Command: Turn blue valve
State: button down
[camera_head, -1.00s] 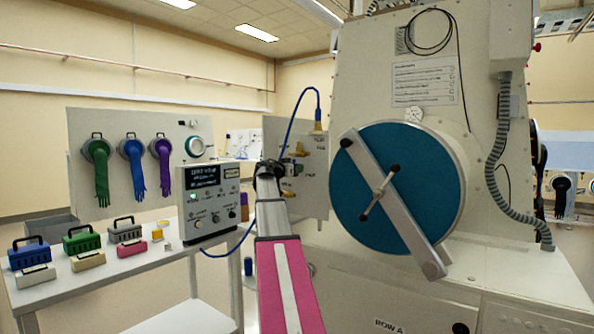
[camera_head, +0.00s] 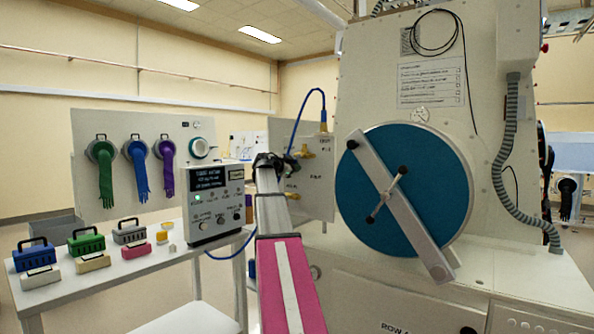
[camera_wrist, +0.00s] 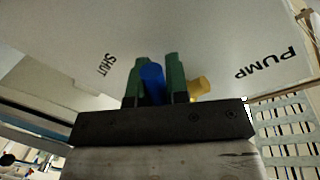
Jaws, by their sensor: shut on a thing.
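The blue valve handle (camera_wrist: 152,77) stands between the two green-padded fingers of my gripper (camera_wrist: 154,82) in the wrist view. My gripper is shut on it. A brass fitting (camera_wrist: 200,88) shows just right of the fingers. The pale panel behind carries the words SHUT and PUMP. In the head view my gripper (camera_head: 270,162) is at the left part of the valve panel (camera_head: 318,202), and my wrist hides the blue handle there. Brass valve parts (camera_head: 303,152) show right of my gripper, and another brass part (camera_head: 291,195) is lower.
A blue hose (camera_head: 323,100) arches above the panel. A control box (camera_head: 215,205) stands on the white table (camera_head: 150,268) at left, close to my arm. The large blue round door (camera_head: 385,235) with its diagonal bar (camera_head: 425,240) is close on the right.

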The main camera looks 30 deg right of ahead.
jog(key=shift+w+a+r+m+y, duration=0.15)
jog(key=shift+w+r+m+y, duration=0.2)
jog(key=shift+m, duration=0.55)
jog(key=c, duration=1.1)
grip_release()
jog(key=shift+w+r, duration=0.1)
